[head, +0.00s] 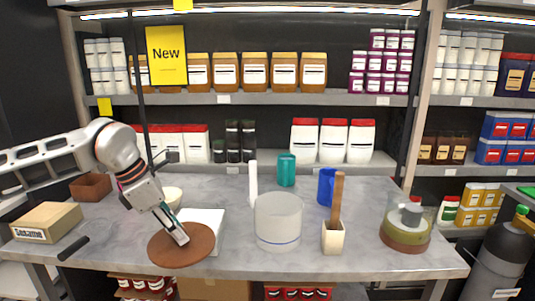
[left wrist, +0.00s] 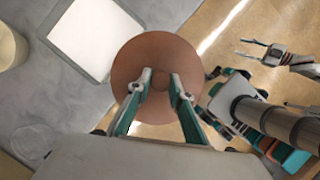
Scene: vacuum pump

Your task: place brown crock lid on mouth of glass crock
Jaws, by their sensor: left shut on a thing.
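The brown crock lid (head: 170,250) is a flat round disc at the table's front left, overlapping the front edge in the head view. My left gripper (head: 181,238) is shut on its small knob. In the left wrist view the fingers (left wrist: 160,85) close from both sides on the knob, with the lid (left wrist: 160,45) beyond them. The glass crock (head: 278,222) is a clear, upright cylinder to the right of the lid, its mouth uncovered. My right gripper (left wrist: 255,50) appears only in the left wrist view, with fingers apart and empty.
A white square board (head: 207,222) lies behind the lid. A white upright cylinder (head: 253,184) stands behind the crock. A cream holder (head: 333,238) with a wooden utensil stands right of the crock. A tan box (head: 47,222) is at the left.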

